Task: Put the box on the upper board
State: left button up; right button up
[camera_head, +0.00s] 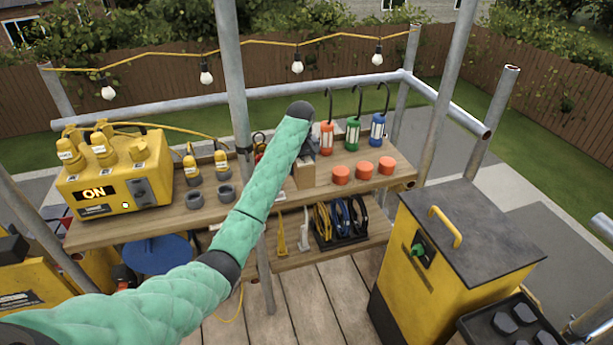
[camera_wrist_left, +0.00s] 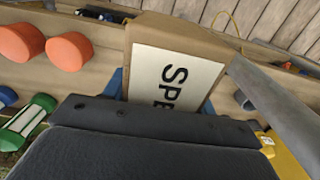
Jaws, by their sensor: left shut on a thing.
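The box (camera_head: 304,172) is brown with a white label. In the left wrist view the box (camera_wrist_left: 180,70) fills the space between blue fingers, and its label reads "SPE", the rest hidden. My left gripper (camera_head: 309,150) is shut on it from above, largely hidden behind my green-sleeved arm in the head view. The upper board (camera_head: 337,194) is a wooden shelf. The box is at the board, left of the orange caps; I cannot tell whether its underside touches the wood. My right gripper is not in view.
Orange caps (camera_head: 340,174) and red, green and blue lanterns (camera_head: 352,134) stand to the right on the board. A yellow power unit (camera_head: 115,175) and grey rings (camera_head: 194,200) are to the left. A scaffold pole (camera_head: 232,70) rises left of the box. A lower shelf (camera_head: 290,261) holds coiled straps.

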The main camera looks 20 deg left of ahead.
pick_arm(q)
jog(key=shift+w+d+f, duration=0.1)
jog(key=shift+w+f, duration=0.2)
jog(key=shift+w, duration=0.05)
jog(key=shift+w+f, duration=0.25)
jog(key=shift+w, duration=0.5)
jog(key=w+f, duration=0.1)
jog(key=w+f+p, duration=0.1)
jog(key=w, duration=0.1)
jog(key=w+f, duration=0.1)
jog(key=w, duration=0.1)
jog(key=shift+w+a+f+p, duration=0.2)
jog(key=shift+w+a+p, duration=0.05)
jog(key=shift+a+p, duration=0.1)
jog(key=shift+s+f+p, duration=0.1)
jog(key=shift+f+p, duration=0.75)
jog(key=shift+f, duration=1.15)
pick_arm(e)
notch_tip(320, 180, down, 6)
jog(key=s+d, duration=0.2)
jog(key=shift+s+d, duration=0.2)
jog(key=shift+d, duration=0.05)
pick_arm(q)
jog(key=shift+f, duration=0.1)
jog(key=o, duration=1.5)
jog(key=shift+c, duration=0.2)
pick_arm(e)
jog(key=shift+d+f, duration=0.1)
